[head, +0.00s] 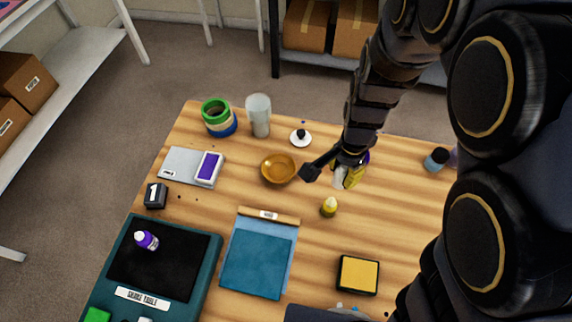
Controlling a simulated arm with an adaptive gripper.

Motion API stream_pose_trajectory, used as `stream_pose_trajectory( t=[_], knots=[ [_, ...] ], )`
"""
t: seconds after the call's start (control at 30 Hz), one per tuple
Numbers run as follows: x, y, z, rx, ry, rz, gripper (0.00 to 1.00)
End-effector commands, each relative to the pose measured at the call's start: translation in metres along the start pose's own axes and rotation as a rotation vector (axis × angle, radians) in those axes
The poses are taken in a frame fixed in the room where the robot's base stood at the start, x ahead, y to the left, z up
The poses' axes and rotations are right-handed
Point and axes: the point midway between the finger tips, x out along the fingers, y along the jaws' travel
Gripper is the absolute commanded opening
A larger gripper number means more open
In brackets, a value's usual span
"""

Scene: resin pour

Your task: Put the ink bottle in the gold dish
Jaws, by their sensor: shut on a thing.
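The gold dish (279,169) is a shallow round bowl on the wooden table, and looks empty. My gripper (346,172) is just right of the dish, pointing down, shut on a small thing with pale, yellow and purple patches. My fingers hide most of this thing, so I cannot tell its full shape or whether it is the ink bottle.
A clear cup (259,115), tape rolls (218,117) and a white round piece with a dark knob (301,138) stand behind the dish. A grey pad with a purple-faced box (207,168) is left. A teal sheet (258,262) and a yellow pad (358,274) lie in front.

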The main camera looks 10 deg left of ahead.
Motion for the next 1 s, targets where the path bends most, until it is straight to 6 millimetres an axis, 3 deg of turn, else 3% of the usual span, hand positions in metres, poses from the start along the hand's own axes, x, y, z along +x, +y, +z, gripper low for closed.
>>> stream_pose_trajectory(
  t=[0.03,0.2,0.4,0.57,0.9,1.0],
  knots=[
    [-0.003,-0.005,0.02,-0.074,0.001,-0.001,0.0],
    [-0.009,-0.011,0.066,-0.244,0.001,0.001,0.0],
    [-0.012,-0.013,0.09,-0.339,0.003,-0.001,0.0],
    [-0.004,-0.027,0.09,-0.351,0.0,0.004,0.0],
    [0.03,-0.098,0.073,-0.349,0.002,0.0,0.0],
    [0.047,-0.111,0.07,-0.348,0.0,0.004,0.0]
  ],
)
